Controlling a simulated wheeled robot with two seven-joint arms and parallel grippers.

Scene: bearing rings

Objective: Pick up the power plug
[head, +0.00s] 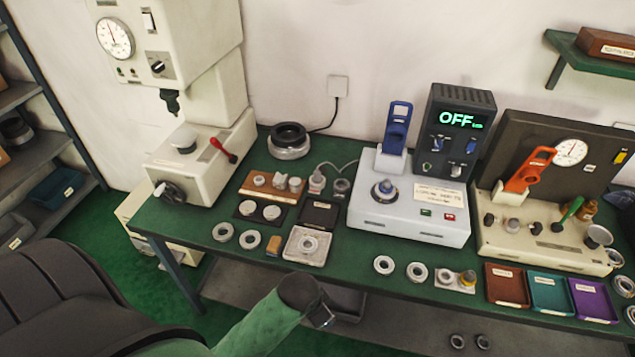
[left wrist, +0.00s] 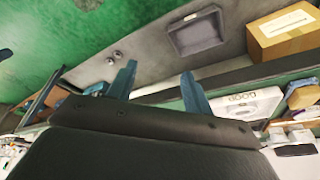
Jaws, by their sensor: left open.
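A white wall plate (head: 338,86) is on the back wall in the head view. A black cord (head: 334,115) runs from it down to the table, behind a dark-topped round device (head: 289,140). I cannot make out a separate power plug. My left gripper (head: 323,317) is in front of the table's front edge, low and far from the cord, with its fingers mostly hidden by the wrist. In the left wrist view its two blue-grey fingers (left wrist: 158,78) are spread apart with nothing between them. My right gripper is not in view.
The green table (head: 345,262) carries a press (head: 185,155), several bearing rings, a white unit (head: 410,210) below an OFF display, a beige gauge unit (head: 545,243) and small coloured trays (head: 550,293). A shelf with a cardboard box (left wrist: 285,32) and grey bin (left wrist: 194,32) is below.

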